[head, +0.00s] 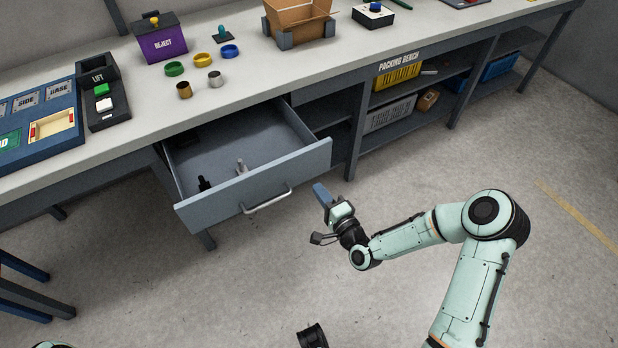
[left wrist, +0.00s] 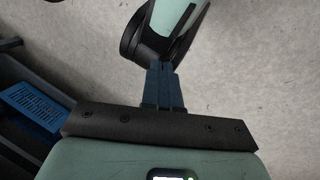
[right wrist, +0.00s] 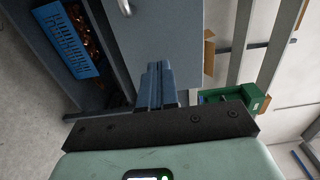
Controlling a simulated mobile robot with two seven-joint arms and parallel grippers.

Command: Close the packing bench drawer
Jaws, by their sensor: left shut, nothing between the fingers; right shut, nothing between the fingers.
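The packing bench drawer (head: 250,188) is pulled well out from under the bench top (head: 290,78). Its grey front carries a pale bar handle (head: 267,201). A small dark item (head: 204,184) and a small light item (head: 241,166) are inside. My right gripper (head: 321,192) is shut and empty, just outside the drawer front near its right end. In the right wrist view its fingers (right wrist: 157,78) overlap a grey-blue panel that appears to be the drawer front; contact cannot be told.
Shelves right of the drawer hold crates, including a grey one (head: 390,115). The floor before the bench is clear. A blue stool-like frame stands lower left.

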